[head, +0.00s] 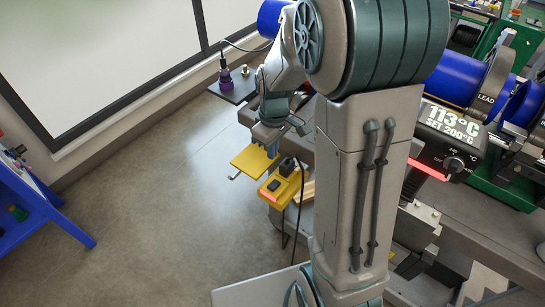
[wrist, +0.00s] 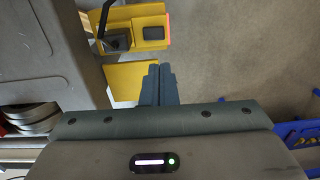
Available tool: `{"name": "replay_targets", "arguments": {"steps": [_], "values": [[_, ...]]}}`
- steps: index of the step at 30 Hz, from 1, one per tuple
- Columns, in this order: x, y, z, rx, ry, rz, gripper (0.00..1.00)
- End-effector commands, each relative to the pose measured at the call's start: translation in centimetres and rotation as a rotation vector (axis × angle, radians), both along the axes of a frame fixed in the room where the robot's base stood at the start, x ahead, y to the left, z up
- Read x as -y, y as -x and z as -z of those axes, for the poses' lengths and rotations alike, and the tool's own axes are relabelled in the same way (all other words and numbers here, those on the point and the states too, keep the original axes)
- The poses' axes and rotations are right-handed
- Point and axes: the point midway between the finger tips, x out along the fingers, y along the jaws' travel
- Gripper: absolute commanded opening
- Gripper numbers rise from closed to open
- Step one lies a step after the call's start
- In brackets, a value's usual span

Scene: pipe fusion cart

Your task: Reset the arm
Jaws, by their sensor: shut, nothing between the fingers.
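My gripper (wrist: 159,84) is shut and empty, its two fingers pressed together in the wrist view. In the head view my gripper (head: 271,147) hangs beside the grey cart, above a yellow plate (head: 251,162). The yellow plate also shows in the wrist view (wrist: 131,78), just left of the fingertips. I cannot tell whether the fingers touch it. My arm crosses the middle of the head view and hides part of the cart.
A yellow box with black sockets (head: 277,188) sits below the plate, with a black cable. A heater display (head: 454,127) reads 113°C, set 200°C. Blue pipes (head: 456,78) lie at the right. A blue rack (head: 38,205) stands far left. Floor between is clear.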

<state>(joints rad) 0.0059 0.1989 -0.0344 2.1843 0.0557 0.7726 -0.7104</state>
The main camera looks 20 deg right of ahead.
Motion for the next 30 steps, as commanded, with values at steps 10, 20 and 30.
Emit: {"name": "replay_targets", "arguments": {"steps": [10, 20, 30], "values": [[0.0, 0.0, -0.3, 0.000, 0.000, 0.000, 0.00], [0.0, 0.1, -0.4, 0.003, 0.000, 0.003, 0.00], [-0.5, 5.6, -6.8, 0.110, -0.003, 0.252, 0.00]]}}
